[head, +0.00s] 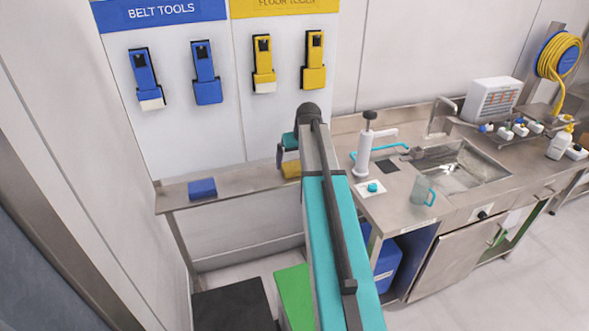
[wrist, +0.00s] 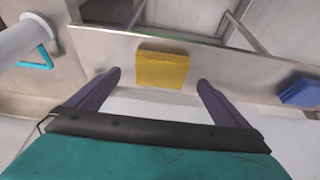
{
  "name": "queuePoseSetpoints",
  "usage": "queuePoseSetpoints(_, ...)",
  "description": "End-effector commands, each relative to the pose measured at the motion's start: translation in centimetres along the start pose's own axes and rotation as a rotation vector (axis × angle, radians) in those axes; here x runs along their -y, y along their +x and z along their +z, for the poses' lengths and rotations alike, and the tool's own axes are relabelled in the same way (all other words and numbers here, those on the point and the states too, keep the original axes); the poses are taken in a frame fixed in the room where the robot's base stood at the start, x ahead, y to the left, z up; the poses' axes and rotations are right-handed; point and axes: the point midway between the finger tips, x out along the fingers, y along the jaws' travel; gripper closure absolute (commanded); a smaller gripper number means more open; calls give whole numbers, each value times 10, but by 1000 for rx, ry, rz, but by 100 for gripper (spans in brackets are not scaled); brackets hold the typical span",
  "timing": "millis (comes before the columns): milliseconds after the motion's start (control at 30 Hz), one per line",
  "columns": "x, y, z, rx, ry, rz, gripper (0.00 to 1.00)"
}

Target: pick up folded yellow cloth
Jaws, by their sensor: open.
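The folded yellow cloth (wrist: 162,68) lies flat on the narrow steel shelf, seen in the wrist view ahead of and between my two fingers. In the head view the folded yellow cloth (head: 291,169) is partly hidden by my arm. My gripper (wrist: 160,82) is open and empty, its fingers apart on either side of the cloth's width and not visibly touching it. In the head view my gripper (head: 289,150) is mostly hidden behind my arm, close to the cloth.
A folded blue cloth (head: 202,188) lies on the same shelf (head: 240,178), to the left in the head view. Tools hang on the wall boards above.

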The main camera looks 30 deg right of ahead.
Motion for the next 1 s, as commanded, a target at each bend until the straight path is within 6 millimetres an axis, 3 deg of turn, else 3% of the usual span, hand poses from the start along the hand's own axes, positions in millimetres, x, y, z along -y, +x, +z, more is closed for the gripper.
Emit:
queuePoseSetpoints(533, 2, 41, -4, 1, -1, 0, 0)
queuePoseSetpoints(1000, 3, 45, -3, -1, -2, 0, 0)
